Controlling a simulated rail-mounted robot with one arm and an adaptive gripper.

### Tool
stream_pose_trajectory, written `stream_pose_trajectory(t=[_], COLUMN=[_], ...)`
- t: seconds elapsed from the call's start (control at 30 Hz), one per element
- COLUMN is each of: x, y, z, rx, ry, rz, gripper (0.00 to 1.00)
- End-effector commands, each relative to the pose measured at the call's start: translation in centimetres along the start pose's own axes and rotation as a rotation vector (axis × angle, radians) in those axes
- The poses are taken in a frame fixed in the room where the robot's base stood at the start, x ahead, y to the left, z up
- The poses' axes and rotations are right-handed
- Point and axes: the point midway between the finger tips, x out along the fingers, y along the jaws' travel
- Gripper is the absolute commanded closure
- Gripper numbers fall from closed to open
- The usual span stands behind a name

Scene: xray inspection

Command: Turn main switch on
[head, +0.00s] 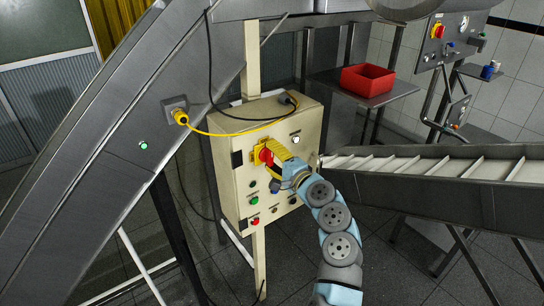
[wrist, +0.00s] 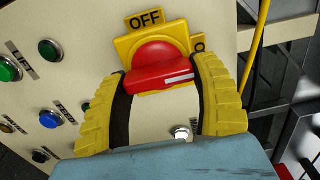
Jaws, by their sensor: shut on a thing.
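The main switch is a red rotary knob (head: 264,156) on a yellow plate, on the front of a cream control box (head: 240,187). In the wrist view the red knob (wrist: 158,68) has a grip bar lying nearly sideways, with a white line at its right end. An OFF label (wrist: 146,19) sits above the knob. A second yellow label at the right is mostly hidden by a finger; only an "O" shows. My gripper (wrist: 160,74) has its yellow ribbed fingers on both sides of the bar, shut on it. In the head view my gripper (head: 276,153) covers part of the switch.
Green, blue and other push buttons (wrist: 48,50) sit left of the knob in the wrist view. A yellow cable (head: 235,134) arcs over the box. A red bin (head: 367,80) rests behind.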

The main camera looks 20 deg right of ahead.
Motion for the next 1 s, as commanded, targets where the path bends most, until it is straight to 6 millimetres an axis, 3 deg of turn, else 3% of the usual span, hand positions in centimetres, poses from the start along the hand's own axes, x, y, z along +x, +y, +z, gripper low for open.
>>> stream_pose_trajectory(t=[0.03,0.1,0.57,1.0], x=[0.0,0.0,-0.5,-5.3], y=[0.0,0.0,-0.1,0.0], z=[0.1,0.1,-0.1,-0.1], rx=[0.002,0.001,-0.001,0.000], ry=[-0.001,-0.001,0.002,0.002], rz=[0.000,0.000,-0.003,-0.002], gripper=[0.26,0.06,0.06,0.06])
